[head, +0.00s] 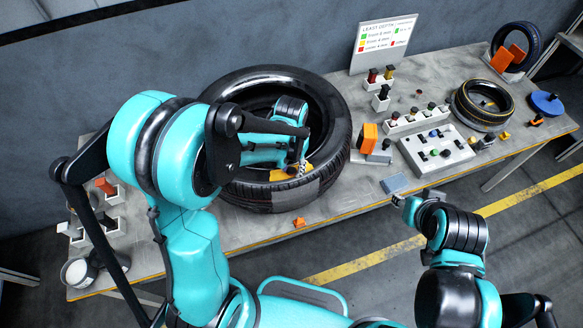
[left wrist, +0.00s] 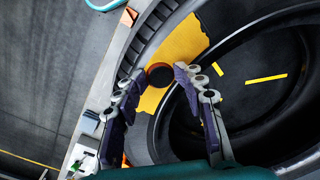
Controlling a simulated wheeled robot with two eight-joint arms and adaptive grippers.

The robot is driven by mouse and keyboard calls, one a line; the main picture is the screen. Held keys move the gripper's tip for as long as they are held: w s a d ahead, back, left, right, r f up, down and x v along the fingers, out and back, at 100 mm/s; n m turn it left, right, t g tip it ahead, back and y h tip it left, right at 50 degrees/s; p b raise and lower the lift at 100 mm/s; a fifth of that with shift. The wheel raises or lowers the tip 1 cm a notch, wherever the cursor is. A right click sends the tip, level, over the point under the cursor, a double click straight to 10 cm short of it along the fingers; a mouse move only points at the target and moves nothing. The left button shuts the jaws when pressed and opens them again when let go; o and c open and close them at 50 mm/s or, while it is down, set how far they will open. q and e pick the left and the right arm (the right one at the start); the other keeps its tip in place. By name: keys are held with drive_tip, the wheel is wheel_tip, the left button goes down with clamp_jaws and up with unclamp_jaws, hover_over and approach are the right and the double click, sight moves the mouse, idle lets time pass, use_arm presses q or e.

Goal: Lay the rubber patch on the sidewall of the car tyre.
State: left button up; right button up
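The car tyre (head: 333,115) lies flat on the bench, its black sidewall facing up. A yellow area (head: 285,173) on its near sidewall also shows in the left wrist view (left wrist: 184,42). The rubber patch (left wrist: 160,75), a small dark disc with an orange-brown rim, is between my left fingertips, over the yellow area. My left gripper (left wrist: 159,74) appears shut on it, a fingertip at each side. Whether the patch touches the sidewall I cannot tell. In the head view my arm hides part of the tyre. My right gripper (head: 404,203) is off the bench's front edge, its fingers unclear.
Right of the tyre are an orange block (head: 368,138), a grey block (head: 395,183), a white tray (head: 436,150) and a smaller tyre (head: 483,104). A small orange piece (head: 299,222) lies near the front edge. A sign (head: 384,44) stands behind.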

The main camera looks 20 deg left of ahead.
sight(291, 171)
use_arm(q)
drive_tip(key=shift+o, duration=0.8)
drive_tip(key=shift+f, duration=0.5)
drive_tip(key=shift+s+r, duration=0.15)
use_arm(e)
drive_tip(key=shift+w+f, duration=0.15)
drive_tip(key=shift+a, duration=0.1)
use_arm(q)
drive_tip(key=shift+r+p, duration=0.25)
drive_tip(key=shift+p, duration=0.05)
wheel_tip(291, 171, up, 12)
drive_tip(key=p, duration=0.3)
drive_tip(key=s+a+r+n+t, duration=0.1)
drive_tip(key=s+a+r+t, duration=0.1)
drive_tip(key=s, duration=0.3)
drive_tip(key=s+a+r+n+t, duration=0.1)
drive_tip(key=s+a+r+t, duration=0.1)
drive_tip(key=s+t, duration=0.3)
drive_tip(key=shift+a+r, duration=0.35)
drive_tip(key=shift+r, duration=0.45)
use_arm(e)
wheel_tip(291, 171, up, 3)
drive_tip(key=shift+r, duration=0.1)
